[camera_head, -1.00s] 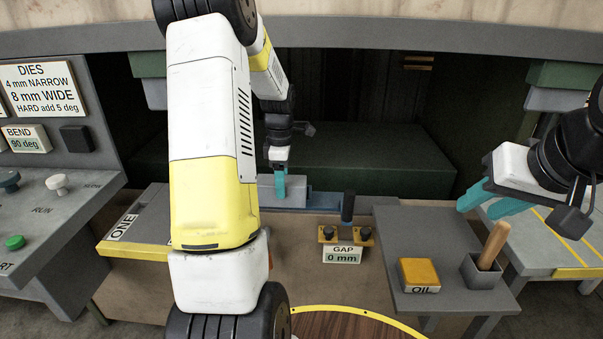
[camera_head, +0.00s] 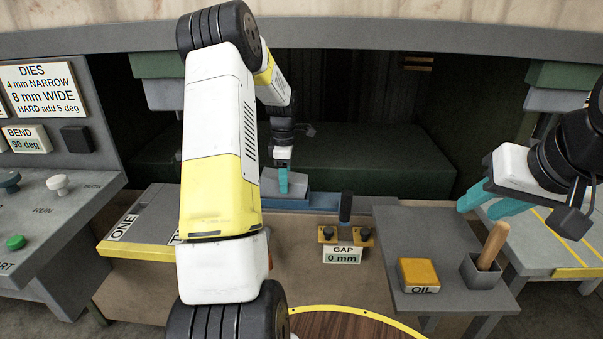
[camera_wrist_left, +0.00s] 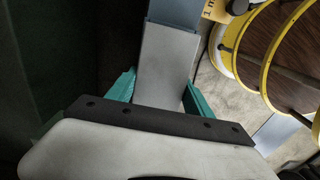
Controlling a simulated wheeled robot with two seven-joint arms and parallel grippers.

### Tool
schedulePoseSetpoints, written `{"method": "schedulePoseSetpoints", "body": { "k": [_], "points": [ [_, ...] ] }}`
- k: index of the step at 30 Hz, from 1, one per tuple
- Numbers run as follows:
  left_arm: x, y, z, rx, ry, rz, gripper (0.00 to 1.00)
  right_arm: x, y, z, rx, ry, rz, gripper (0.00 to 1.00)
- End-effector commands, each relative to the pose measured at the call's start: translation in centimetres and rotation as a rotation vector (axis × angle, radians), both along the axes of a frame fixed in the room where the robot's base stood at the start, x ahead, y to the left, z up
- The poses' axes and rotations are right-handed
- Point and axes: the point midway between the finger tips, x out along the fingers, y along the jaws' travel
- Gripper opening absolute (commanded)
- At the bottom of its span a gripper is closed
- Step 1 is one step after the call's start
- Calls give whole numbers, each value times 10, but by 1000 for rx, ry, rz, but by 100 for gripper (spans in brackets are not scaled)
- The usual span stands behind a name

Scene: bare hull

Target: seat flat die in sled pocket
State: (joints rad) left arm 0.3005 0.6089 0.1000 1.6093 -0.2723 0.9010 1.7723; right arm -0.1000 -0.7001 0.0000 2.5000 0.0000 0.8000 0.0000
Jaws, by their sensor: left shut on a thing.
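The grey flat die (camera_head: 270,184) is between the teal fingers of my left gripper (camera_head: 284,181), which is shut on it. In the head view the die looks slightly tilted, above the blue sled (camera_head: 325,201). In the left wrist view the pale grey die (camera_wrist_left: 168,62) runs from between the fingers toward the blue-grey sled (camera_wrist_left: 176,12). I cannot tell whether the die touches the sled, and the pocket is not clearly visible. My right gripper (camera_head: 492,202) is open and empty at the right, above the side tables.
A dark handle (camera_head: 346,205) rises behind the GAP gauge (camera_head: 343,252), which reads 0 mm. A yellow OIL block (camera_head: 419,273) and a cup (camera_head: 481,271) with a wooden handle stand on the right shelf. A dark green block (camera_head: 370,160) lies behind the sled.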

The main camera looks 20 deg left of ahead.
Motion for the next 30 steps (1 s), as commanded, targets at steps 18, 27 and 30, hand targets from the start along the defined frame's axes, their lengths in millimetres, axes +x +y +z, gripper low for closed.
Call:
{"method": "schedulePoseSetpoints", "body": {
  "k": [18,27,30],
  "points": [
    [-2,0,14,1,5,-1,82,0,0,0,0,0,0,36],
    [-2,0,61,1,5,-2,82,0,0,0,0,0,0,36],
    [-2,0,69,-1,7,-1,82,0,0,0,0,0,0,36]
  ]
}}
